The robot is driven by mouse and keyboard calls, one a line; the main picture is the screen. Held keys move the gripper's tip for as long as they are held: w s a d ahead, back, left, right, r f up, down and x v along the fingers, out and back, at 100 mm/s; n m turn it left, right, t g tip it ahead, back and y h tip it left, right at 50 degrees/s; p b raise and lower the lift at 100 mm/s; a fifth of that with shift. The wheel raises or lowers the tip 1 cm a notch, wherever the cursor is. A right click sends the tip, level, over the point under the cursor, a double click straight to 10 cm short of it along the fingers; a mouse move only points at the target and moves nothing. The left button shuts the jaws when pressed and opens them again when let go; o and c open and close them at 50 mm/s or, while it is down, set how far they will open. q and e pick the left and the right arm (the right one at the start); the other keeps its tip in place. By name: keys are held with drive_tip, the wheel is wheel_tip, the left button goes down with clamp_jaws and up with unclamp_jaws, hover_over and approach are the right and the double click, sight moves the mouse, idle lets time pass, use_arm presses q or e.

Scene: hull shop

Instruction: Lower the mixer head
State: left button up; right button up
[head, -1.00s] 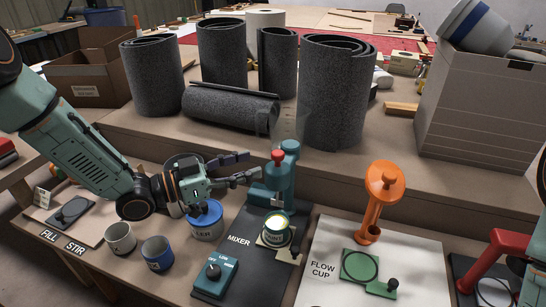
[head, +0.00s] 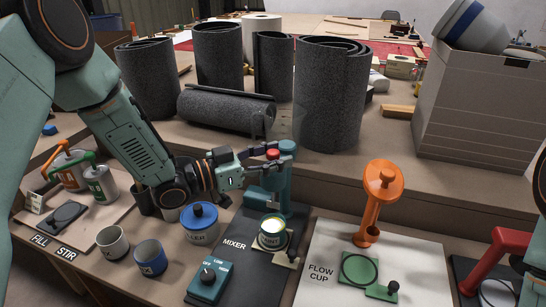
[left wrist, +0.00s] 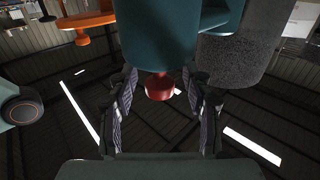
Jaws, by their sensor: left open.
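The teal mixer (head: 284,190) stands on the dark mat marked MIXER (head: 225,262), its head up above an open paint can (head: 271,233). A red knob (head: 272,154) shows at its top. My left gripper (head: 277,154) is open, its fingers at the knob. In the left wrist view, the red knob (left wrist: 160,88) lies between the two open fingers, below the large teal mixer head (left wrist: 156,35). I cannot tell whether the fingers touch it. My right gripper is out of view.
A blue-lidded can (head: 199,222), two cups (head: 151,257) and a blue control box (head: 209,280) stand left of the mixer and in front. An orange flow-cup stand (head: 376,205) is to the right. Grey rolls (head: 328,95) stand on the raised shelf behind.

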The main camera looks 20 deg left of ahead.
use_arm(q)
clamp_jaws()
idle(0.5)
